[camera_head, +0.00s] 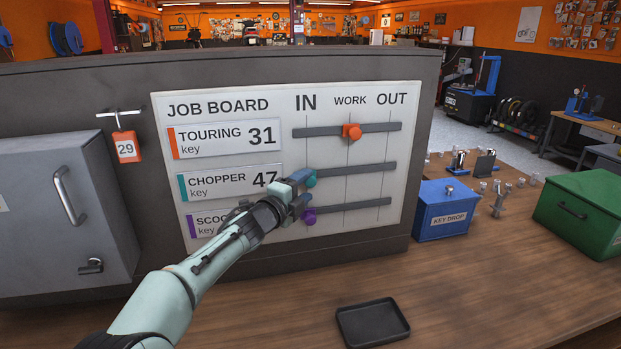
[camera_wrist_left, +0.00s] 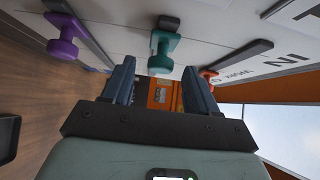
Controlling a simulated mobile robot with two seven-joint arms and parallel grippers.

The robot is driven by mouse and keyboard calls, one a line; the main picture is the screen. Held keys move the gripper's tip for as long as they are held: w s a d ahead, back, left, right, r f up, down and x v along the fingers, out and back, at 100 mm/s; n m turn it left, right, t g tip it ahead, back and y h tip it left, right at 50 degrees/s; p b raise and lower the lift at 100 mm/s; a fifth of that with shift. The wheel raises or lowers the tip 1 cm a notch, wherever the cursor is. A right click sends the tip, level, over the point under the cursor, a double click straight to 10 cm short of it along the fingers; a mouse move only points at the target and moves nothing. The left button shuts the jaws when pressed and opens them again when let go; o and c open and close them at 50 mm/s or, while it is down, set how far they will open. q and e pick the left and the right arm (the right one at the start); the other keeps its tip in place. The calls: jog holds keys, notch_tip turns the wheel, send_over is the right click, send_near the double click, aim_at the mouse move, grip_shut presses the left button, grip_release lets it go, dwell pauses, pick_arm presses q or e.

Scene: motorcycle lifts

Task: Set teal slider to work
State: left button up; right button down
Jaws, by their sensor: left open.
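The job board (camera_head: 240,225) has three horizontal slots under IN, WORK and OUT. The teal slider (camera_head: 312,180) is at the IN end of the middle CHOPPER slot, partly hidden by my left gripper (camera_head: 301,190). In the left wrist view the teal slider (camera_wrist_left: 162,48) shows at the tips of my open left gripper (camera_wrist_left: 160,65), between the two fingers; I cannot tell whether they touch it. The orange slider (camera_head: 352,132) is on the WORK line in the top slot. The purple slider (camera_head: 309,216) is at the IN end of the bottom slot. My right gripper is out of view.
A grey cabinet (camera_head: 65,205) and an orange tag numbered 29 (camera_head: 126,147) are left of the board. A blue KEY DROP box (camera_head: 445,222) and a green box (camera_head: 585,212) stand on the right of the wooden bench (camera_head: 470,300). A black tray (camera_head: 373,325) lies in front.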

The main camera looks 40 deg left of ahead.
aim_at(309, 184)
pick_arm(q)
jog(key=shift+w+a+p, duration=0.2)
jog(key=shift+w+p, duration=0.15)
jog(key=shift+w, duration=1.45)
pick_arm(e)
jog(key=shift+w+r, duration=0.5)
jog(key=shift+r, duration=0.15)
